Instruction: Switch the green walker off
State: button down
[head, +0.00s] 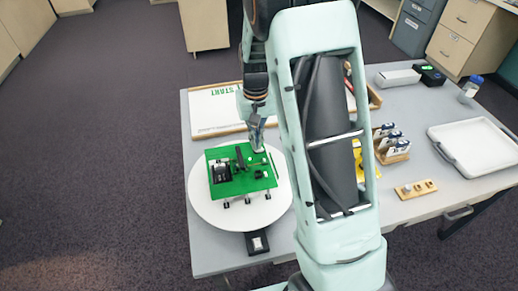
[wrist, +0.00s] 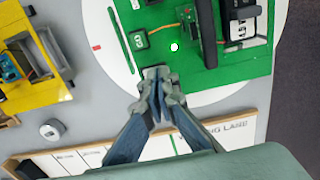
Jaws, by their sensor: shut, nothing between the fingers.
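The green walker (head: 228,187) stands on a round white turntable (head: 215,219) at the table's left. Its flat green deck (wrist: 180,70) fills the upper right of the wrist view. The deck carries a small dark green square part (wrist: 138,40), a white round spot (wrist: 174,47), an orange wire and a black-and-white block (wrist: 243,20). Which part is the switch, and how it is set, I cannot tell. My gripper (head: 258,146) is above the deck's far edge. In the wrist view, its closed, empty fingertips (wrist: 158,76) appear beside the deck's edge; contact is unclear.
A yellow walker (wrist: 30,60) stands nearby, mostly hidden by my arm in the head view. A START board (head: 214,112) lies behind the turntable. A battery rack (head: 392,150), a holed wooden block (head: 405,192) and a white tray (head: 475,148) are at the right.

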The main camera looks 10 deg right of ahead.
jog(key=shift+f+b, duration=0.4)
jog(key=shift+f, duration=0.2)
jog(key=shift+r, duration=0.15)
jog(key=shift+r+p, duration=2.6)
jog(key=shift+r, duration=0.85)
